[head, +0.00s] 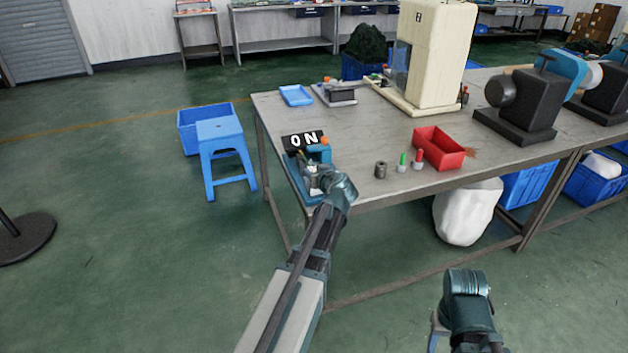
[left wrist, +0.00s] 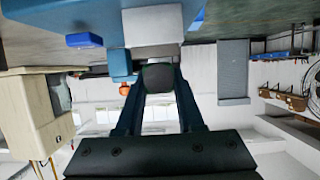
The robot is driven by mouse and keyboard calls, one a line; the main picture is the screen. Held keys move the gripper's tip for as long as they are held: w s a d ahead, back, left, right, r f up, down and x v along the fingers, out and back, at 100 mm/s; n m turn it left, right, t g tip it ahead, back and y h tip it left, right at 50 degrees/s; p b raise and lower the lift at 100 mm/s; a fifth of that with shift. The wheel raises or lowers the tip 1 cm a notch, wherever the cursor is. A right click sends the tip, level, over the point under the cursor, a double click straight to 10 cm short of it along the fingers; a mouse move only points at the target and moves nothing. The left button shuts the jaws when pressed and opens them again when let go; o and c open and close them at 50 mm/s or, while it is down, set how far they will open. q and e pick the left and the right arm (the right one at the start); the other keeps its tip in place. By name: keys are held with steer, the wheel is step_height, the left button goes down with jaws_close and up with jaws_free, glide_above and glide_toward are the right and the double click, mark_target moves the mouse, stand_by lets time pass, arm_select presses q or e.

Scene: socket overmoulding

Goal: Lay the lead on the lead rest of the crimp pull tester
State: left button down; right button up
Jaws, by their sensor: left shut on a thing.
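The crimp pull tester (head: 299,185) is the small blue device at the table's near left corner, with an "ON" sign (head: 303,140) and an orange knob on it. My left gripper (head: 316,178) is right at the tester, and my wrist hides part of it. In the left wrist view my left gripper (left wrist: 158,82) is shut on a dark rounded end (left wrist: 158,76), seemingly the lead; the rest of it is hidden. Blue and pale parts of the tester (left wrist: 152,22) lie close beyond the fingertips. Contact with the lead rest cannot be told. My right arm hangs low at right, its fingers unclear.
A grey metal cylinder (head: 381,170), a green-topped (head: 402,161) and a red-topped (head: 418,160) bottle and a red bin (head: 438,148) stand right of the tester. A cream machine (head: 432,55) is behind. A blue stool (head: 222,150) stands left. The table middle is clear.

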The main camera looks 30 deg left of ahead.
arm_select(q)
steer(key=shift+f, duration=0.7)
steer(key=shift+r, duration=0.15)
arm_select(e)
steer(key=shift+f, duration=0.55)
steer(key=shift+f, duration=0.1)
arm_select(q)
steer(key=c, duration=1)
jaws_free()
steer(key=shift+f+b, duration=0.2)
steer(key=shift+b, duration=0.1)
steer(key=o, duration=0.5)
